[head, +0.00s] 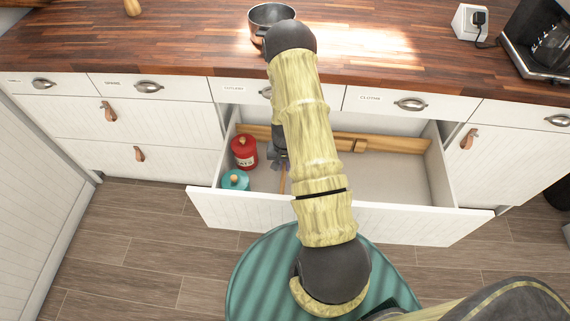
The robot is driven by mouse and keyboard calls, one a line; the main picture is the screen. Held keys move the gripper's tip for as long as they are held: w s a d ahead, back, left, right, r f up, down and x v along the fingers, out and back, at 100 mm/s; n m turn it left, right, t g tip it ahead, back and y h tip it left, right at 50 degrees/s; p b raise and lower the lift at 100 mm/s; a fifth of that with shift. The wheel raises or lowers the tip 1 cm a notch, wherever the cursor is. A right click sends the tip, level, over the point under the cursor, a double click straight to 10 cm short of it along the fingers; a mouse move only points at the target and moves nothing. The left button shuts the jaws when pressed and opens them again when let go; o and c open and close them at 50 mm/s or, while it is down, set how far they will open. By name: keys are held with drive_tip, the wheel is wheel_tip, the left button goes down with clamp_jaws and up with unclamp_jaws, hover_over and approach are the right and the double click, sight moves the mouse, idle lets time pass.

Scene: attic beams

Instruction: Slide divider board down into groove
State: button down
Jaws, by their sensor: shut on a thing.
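An open white drawer (340,213) is pulled out below the counter. A narrow brown wooden piece (283,180), likely the divider board seen nearly edge-on, stands in its left half. My gripper (279,160) is at the top of this piece and shut on it; my arm hides much of both. A wooden rail (395,144) runs along the drawer's back, with a small wooden fitting (361,146) on it. I cannot make out the groove, nor whether the board's lower edge touches the drawer floor.
A red lidded canister (244,151) and a teal one (235,180) stand in the drawer's left end, left of the board. The drawer's right part (390,180) is bare. A metal pot (270,15) stands on the wooden counter (180,45) above.

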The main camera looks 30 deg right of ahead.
drive_tip(key=shift+f+b, duration=0.7)
drive_tip(key=shift+f, duration=0.45)
drive_tip(key=c, duration=1.5)
unclamp_jaws()
drive_tip(key=shift+o, duration=0.2)
wheel_tip(320, 180, up, 17)
drive_tip(key=p, duration=0.1)
drive_tip(key=shift+r, duration=0.2)
drive_tip(key=shift+p, duration=0.3)
drive_tip(key=shift+r, duration=0.1)
